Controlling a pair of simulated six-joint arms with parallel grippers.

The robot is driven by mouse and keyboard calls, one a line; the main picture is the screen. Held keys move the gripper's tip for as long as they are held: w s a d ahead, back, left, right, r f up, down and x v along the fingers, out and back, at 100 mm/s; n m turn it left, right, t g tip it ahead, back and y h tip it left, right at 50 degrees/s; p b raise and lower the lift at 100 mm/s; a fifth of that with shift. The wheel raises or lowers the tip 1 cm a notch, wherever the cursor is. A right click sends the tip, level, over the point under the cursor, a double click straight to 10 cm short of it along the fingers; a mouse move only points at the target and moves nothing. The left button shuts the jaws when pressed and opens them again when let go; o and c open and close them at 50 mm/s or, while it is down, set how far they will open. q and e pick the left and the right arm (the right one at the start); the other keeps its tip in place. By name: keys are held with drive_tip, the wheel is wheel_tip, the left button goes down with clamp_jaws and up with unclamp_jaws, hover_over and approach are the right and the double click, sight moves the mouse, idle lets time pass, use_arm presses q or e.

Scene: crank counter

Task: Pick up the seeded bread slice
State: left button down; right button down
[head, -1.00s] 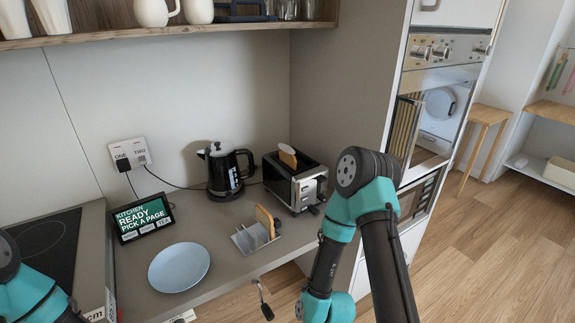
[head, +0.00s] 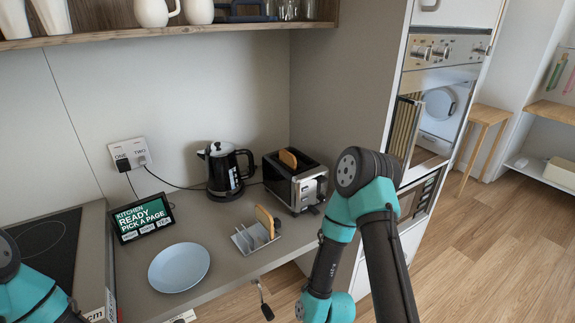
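One bread slice (head: 264,222) stands upright in the metal toast rack (head: 245,240) on the counter. Another slice (head: 288,158) sits in the toaster (head: 297,180), its top edge showing above the slot. Both look brown, and I cannot make out seeds on either. My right arm comes down at the right of the counter, and its gripper is below the picture. Only a piece of my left arm shows at the lower left, with its gripper out of view.
A kettle (head: 222,170) stands left of the toaster. A dark hob (head: 45,245) is at left. A crank-like handle (head: 264,301) hangs at the counter's front edge.

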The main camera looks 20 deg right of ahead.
use_arm(q)
drive_tip(key=c, duration=1.1)
unclamp_jaws()
drive_tip(key=shift+o, duration=0.2)
drive_tip(key=shift+a, duration=0.1)
